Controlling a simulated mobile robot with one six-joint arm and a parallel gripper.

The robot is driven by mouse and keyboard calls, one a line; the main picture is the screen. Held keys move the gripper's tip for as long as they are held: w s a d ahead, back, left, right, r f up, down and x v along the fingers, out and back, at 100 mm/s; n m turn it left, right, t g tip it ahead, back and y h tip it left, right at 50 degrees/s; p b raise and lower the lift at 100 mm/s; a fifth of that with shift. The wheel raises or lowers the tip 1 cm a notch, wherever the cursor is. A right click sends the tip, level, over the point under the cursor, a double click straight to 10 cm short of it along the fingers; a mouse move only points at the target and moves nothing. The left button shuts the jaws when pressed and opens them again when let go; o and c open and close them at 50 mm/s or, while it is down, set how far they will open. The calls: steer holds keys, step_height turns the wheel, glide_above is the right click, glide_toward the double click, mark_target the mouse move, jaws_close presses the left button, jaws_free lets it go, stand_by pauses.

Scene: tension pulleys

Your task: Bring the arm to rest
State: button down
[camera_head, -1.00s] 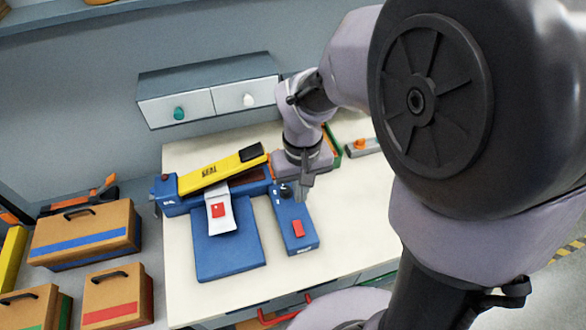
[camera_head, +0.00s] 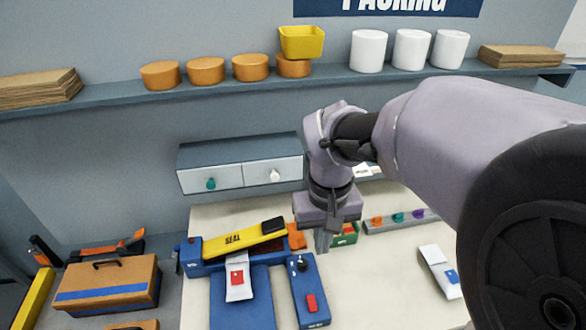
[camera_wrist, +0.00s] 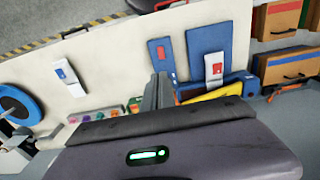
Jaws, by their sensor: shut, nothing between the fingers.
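My arm reaches in from the right in the head view, with its end over the table. My gripper (camera_head: 325,240) points down beside the green box, to the right of the blue sealer. Its fingers are shut with nothing held. In the wrist view the closed fingers (camera_wrist: 160,88) stand over the table near the blue control box. The yellow-armed sealer (camera_head: 235,240) sits on the table with a white pouch with a red mark (camera_head: 238,277) at its front. The blue control box with a red button (camera_head: 310,292) lies to its right.
A two-drawer cabinet (camera_head: 240,165) hangs on the wall behind the table. A shelf above holds a yellow bin (camera_head: 302,42) and white rolls (camera_head: 411,50). A rail with coloured knobs (camera_head: 400,220) and another white pouch (camera_head: 440,270) lie at right. A cardboard case (camera_head: 107,284) stands at left.

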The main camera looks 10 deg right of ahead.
steer(key=shift+s, duration=0.1)
steer(key=s+a+f+m+t+y+b, duration=0.2)
steer(key=s+a+f+m+t+b, duration=0.1)
steer(key=s+f+b, duration=0.4)
steer(key=s+m+t+b, duration=0.1)
steer(key=s+t+b, duration=0.1)
steer(key=b, duration=0.5)
steer(key=shift+s+a+f+t, duration=0.2)
steer(key=shift+s+t, duration=0.2)
steer(key=shift+s, duration=0.5)
